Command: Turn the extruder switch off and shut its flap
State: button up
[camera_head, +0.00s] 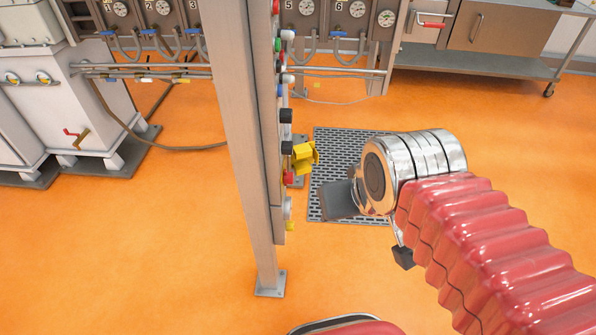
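A tall grey control panel (272,120) on a post stands left of centre, seen almost edge-on, with knobs and buttons along its right side. A yellow flap (304,157) juts out from the panel's face and looks open. A red knob or switch (289,178) sits just below it; I cannot tell which control is the extruder switch or how it is set. My gripper (372,228) is right of and slightly below the flap, apart from the panel. Its two dark fingers are spread with nothing seen between them.
A metal floor grate (330,150) lies behind the flap and gripper. White machines (80,110) stand at the left. Numbered gauges (290,15) with pipes run along the back, and a steel bench (500,50) stands at the back right. The orange floor around the post is clear.

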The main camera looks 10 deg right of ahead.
aim_at(288, 177)
jog(key=i, duration=0.85)
jog(key=u, duration=0.05)
